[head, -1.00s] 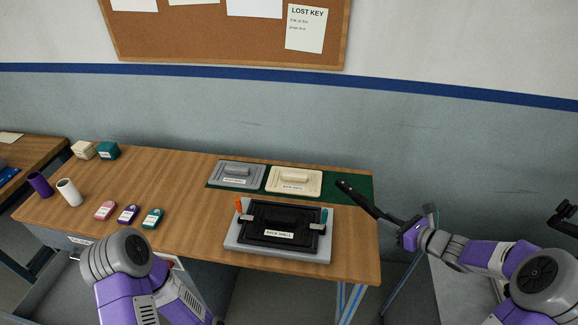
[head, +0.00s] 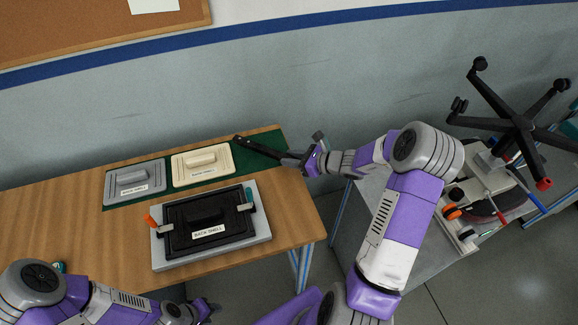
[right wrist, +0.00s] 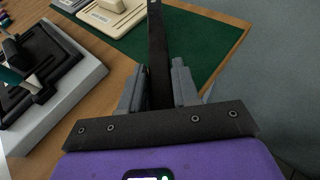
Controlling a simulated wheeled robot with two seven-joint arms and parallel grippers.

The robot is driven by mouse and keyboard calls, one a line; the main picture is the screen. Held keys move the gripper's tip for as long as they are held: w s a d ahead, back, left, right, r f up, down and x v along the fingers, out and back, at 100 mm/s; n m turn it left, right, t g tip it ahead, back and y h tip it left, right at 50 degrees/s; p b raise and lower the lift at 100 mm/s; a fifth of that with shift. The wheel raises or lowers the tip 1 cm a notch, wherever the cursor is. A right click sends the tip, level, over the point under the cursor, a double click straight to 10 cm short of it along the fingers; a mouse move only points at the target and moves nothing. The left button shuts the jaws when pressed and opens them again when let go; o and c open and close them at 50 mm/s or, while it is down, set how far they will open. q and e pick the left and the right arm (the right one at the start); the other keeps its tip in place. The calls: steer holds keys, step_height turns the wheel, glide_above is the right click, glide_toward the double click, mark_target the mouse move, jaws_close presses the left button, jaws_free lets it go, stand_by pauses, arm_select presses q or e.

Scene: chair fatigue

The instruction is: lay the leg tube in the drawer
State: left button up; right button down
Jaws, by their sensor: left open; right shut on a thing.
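The leg tube (head: 258,148) is a long black bar. My right gripper (head: 287,158) is shut on one end of it and holds it above the far right part of the wooden table. In the right wrist view the tube (right wrist: 157,45) stands out between the two grey fingers (right wrist: 158,90), pointing away over the green mat. My left gripper (head: 207,308) is low in the head view, near the table's front edge, open with nothing seen in it. The drawer is out of view now.
A black back shell (head: 205,222) is clamped on a grey fixture (head: 262,228). Grey (head: 135,180) and cream (head: 203,165) panels lie on the green mat (head: 265,140). A five-armed black chair base (head: 522,122) stands at right over a grey bench (head: 400,240).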

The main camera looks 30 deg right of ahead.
mark_target(292, 171)
steer(key=shift+f+b, duration=0.3)
steer(key=shift+f, duration=1.55)
steer(key=shift+f, duration=0.15)
steer(key=c, duration=0.8)
jaws_free()
steer(key=shift+c, duration=0.2)
